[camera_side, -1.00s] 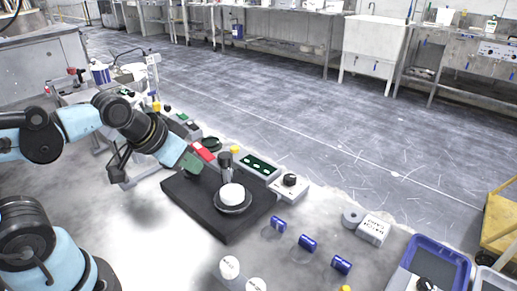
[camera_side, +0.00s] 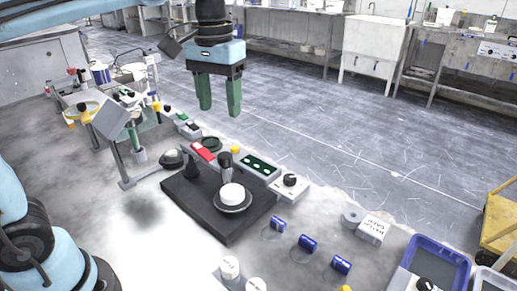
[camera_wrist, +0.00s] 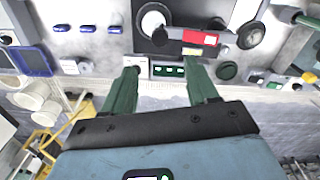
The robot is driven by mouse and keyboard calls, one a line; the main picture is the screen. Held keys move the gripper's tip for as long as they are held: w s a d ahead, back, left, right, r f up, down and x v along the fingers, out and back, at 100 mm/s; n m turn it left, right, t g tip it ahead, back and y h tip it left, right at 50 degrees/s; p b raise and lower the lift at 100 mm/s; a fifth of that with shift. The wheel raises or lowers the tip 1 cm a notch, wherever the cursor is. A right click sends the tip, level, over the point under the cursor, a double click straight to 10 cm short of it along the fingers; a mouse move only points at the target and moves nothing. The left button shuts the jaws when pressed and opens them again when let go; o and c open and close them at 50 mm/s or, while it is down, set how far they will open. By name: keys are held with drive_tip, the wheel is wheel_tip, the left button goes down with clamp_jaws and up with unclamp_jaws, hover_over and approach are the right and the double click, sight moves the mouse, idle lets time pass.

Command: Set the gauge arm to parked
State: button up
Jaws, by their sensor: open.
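A black square platen base (camera_side: 190,200) carries a dark round plate with a white disc (camera_side: 232,192). A dark upright post (camera_side: 225,165) stands behind the disc. A red block (camera_side: 203,152) shows beside the post; in the wrist view a red and white bar (camera_wrist: 200,38) reaches right from a black knob (camera_wrist: 160,37). I cannot tell for sure which part is the gauge arm. My gripper (camera_side: 219,100) points down with green fingers apart and empty, raised above the far side of the base. Its fingers also show in the wrist view (camera_wrist: 163,75).
A green-windowed panel (camera_side: 258,165) and a knob box (camera_side: 290,186) lie right of the base. Several blue cylinders (camera_side: 307,243) lie in front. A grey box on a post (camera_side: 112,120) stands at left. A blue bin (camera_side: 440,255) is at right.

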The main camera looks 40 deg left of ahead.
sight(225, 155)
wheel_tip(225, 155, down, 12)
drive_tip(key=shift+w+r, duration=0.1)
idle(0.6)
clamp_jaws()
idle(0.4)
